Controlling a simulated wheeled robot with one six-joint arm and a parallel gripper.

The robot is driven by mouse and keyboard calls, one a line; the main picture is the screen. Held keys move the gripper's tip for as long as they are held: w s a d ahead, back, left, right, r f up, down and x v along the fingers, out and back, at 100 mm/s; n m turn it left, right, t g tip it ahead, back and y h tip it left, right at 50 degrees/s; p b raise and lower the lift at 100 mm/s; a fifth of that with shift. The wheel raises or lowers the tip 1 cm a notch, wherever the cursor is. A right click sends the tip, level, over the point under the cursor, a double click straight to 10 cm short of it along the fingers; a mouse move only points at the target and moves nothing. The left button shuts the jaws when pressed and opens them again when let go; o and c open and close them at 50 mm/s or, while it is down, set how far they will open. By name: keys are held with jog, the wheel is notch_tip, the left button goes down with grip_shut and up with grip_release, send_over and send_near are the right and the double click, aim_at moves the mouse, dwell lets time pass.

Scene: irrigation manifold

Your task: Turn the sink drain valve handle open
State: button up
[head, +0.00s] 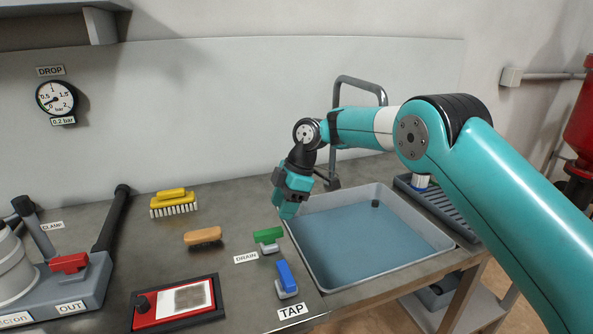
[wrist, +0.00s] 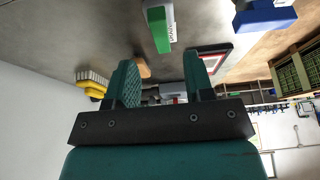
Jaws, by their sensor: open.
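The sink drain valve has a green handle (head: 268,235) on a pale base, beside the label DRAIN (head: 246,258), on the counter left of the sink. The green handle also shows in the wrist view (wrist: 159,30), ahead of my fingers. My gripper (head: 285,208) hangs above the sink's left rim, up and to the right of the green handle and apart from it. In the wrist view its two fingers (wrist: 160,85) are spread with nothing held between them. The sink (head: 365,235) holds bluish water.
A blue handle (head: 286,276) labelled TAP stands just in front of the green one; it also shows in the wrist view (wrist: 265,17). A wooden brush (head: 203,237), a yellow brush (head: 173,203) and a red-framed tray (head: 175,303) lie to the left. A curved faucet (head: 361,82) rises behind the sink.

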jog(key=p+v, duration=0.5)
jog(key=v, duration=0.5)
jog(key=shift+r, duration=0.3)
jog(key=shift+d, duration=0.15)
jog(key=s+d+r+m, duration=0.2)
jog(key=s+r+m, duration=0.6)
jog(key=s+r, duration=0.65)
jog(key=s+d+f+m, duration=0.1)
jog(key=s+d+m, duration=0.1)
jog(key=s, duration=0.6)
jog(key=s+d+f+m+t, duration=0.1)
jog(key=s+d+f+m, duration=0.1)
jog(key=s, duration=0.6)
jog(key=s+d+f+m, duration=0.2)
jog(key=s+d, duration=0.1)
jog(key=s, duration=0.4)
jog(key=shift+s+d, duration=0.35)
jog(key=shift+s, duration=0.05)
